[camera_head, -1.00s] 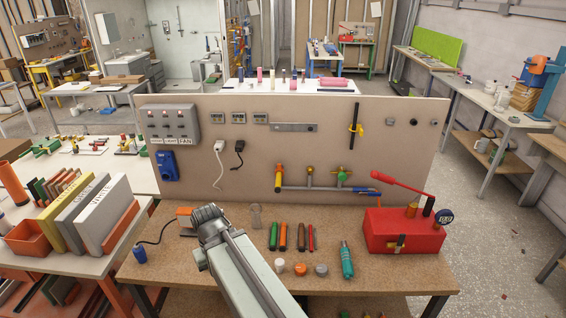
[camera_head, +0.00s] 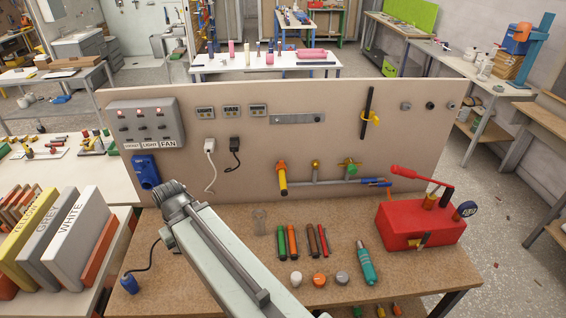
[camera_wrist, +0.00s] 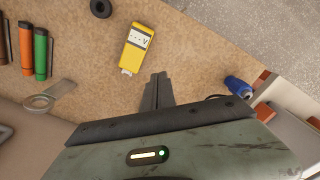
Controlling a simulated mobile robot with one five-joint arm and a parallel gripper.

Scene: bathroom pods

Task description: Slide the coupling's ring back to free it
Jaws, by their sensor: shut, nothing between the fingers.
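No part is plainly marked as the coupling. A blue fitting with an orange tip (camera_head: 374,182) sits at the right end of the grey pipe (camera_head: 330,183) on the upright board, and its ring is too small to make out. A blue cylindrical connector (camera_head: 129,284) on a black cable lies at the bench's left edge; it also shows in the wrist view (camera_wrist: 238,86). My gripper (camera_wrist: 158,78) is shut and empty above the bench, pointing toward a yellow meter (camera_wrist: 137,48). In the head view my own arm hides the fingers.
The board (camera_head: 230,150) stands along the back of the bench (camera_head: 215,290). Several coloured cylinders (camera_head: 294,242), small caps (camera_head: 319,279), a teal tool (camera_head: 367,262) and a red pump box (camera_head: 405,222) fill the bench's middle and right. Binders (camera_head: 80,240) stand at left.

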